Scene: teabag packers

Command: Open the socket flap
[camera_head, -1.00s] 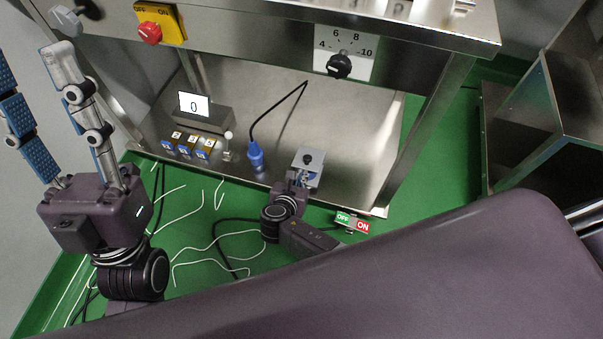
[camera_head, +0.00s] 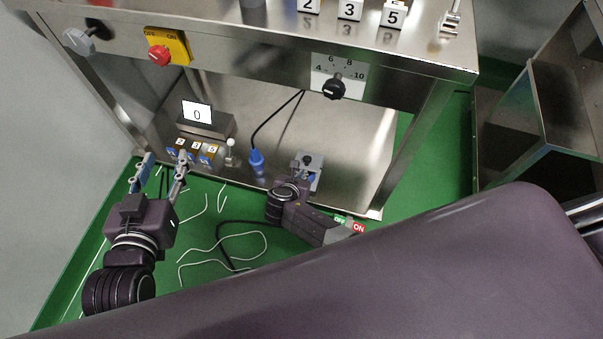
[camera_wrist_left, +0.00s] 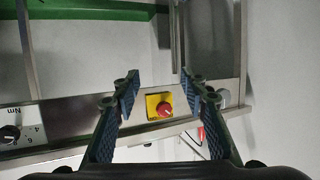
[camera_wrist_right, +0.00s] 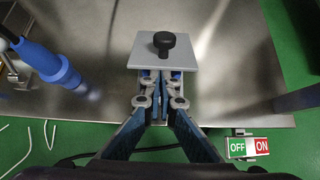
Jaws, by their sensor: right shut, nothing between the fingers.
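The socket flap is a light grey square plate (camera_wrist_right: 148,52) with a black knob (camera_wrist_right: 164,42) on it, at the top centre of the right wrist view. In the head view the plate (camera_head: 312,162) is on the lower metal panel. My right gripper (camera_wrist_right: 158,88) is shut and empty, its fingertips at the plate's near edge, seemingly under it; contact is unclear. Some blue shows below that edge. In the head view the right gripper (camera_head: 301,178) partly covers the socket. My left gripper (camera_head: 164,158) is open and empty, left of the socket; it shows in its wrist view (camera_wrist_left: 160,88).
A blue plug (camera_head: 256,161) on a black cable is left of the socket. A display (camera_head: 197,113) and numbered blocks (camera_head: 195,150) are farther left. An OFF/ON sign (camera_head: 350,224) is at the front edge. Loose wires lie on the green floor.

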